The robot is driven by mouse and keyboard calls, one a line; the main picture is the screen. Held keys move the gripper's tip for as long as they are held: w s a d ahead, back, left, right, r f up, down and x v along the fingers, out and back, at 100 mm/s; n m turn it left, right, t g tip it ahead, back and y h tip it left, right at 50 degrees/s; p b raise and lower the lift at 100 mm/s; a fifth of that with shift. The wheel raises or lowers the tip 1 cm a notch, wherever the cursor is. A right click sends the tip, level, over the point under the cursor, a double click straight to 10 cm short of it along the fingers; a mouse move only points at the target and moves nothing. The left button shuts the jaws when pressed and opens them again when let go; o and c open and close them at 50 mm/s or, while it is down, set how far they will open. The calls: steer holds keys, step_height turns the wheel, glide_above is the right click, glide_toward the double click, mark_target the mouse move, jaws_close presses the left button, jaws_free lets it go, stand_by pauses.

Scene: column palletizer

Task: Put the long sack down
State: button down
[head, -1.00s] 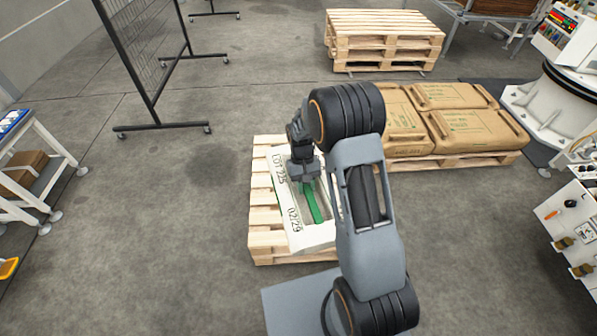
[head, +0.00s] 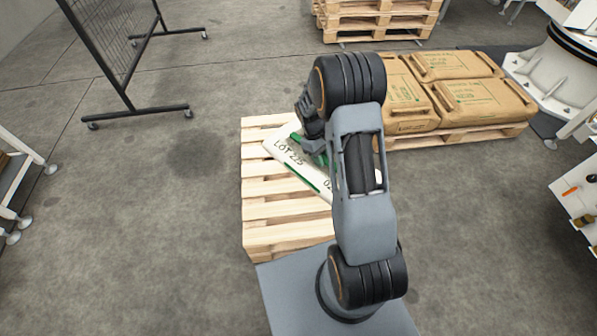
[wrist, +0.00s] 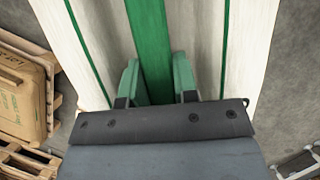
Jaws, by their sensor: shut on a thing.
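The long sack (head: 292,162) is white with green stripes and the print "LOT 225". It lies slantwise over the near wooden pallet (head: 268,218), and its right part is hidden behind my arm. I cannot tell whether it touches the boards or hangs just above them. My gripper (head: 314,152) is at the sack's upper side. In the wrist view the green jaws of my gripper (wrist: 158,85) are shut on the green strip along the middle of the sack (wrist: 205,45).
Brown sacks (head: 470,100) lie on a pallet (head: 450,138) to the right. A pallet stack (head: 380,22) stands behind. A black mesh fence (head: 115,45) is at the upper left. A white machine (head: 565,70) is at the right. Floor left of the near pallet is clear.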

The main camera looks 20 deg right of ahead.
steer(key=s+d+f+n+t+h+b, duration=0.1)
steer(key=d+f+n+t+b, duration=0.1)
steer(key=d+f+n+b, duration=0.6)
steer(key=s+d+f+n+t+h+b, duration=0.1)
steer(key=s+d+f+n+h+b, duration=0.1)
steer(key=d+f+b, duration=0.75)
steer(key=w+a+f+b, duration=0.5)
steer(key=a+f, duration=0.1)
steer(key=f, duration=0.2)
steer(key=w+a+f+b, duration=0.4)
steer(key=a+f, duration=0.3)
steer(key=f, duration=0.1)
steer(key=shift+w+f+n+b, duration=0.3)
steer(key=shift+w+f+b, duration=0.1)
steer(key=shift+f, duration=0.15)
steer(key=c, duration=0.9)
jaws_free()
steer(key=shift+s+f+y, duration=0.1)
steer(key=shift+y, duration=0.2)
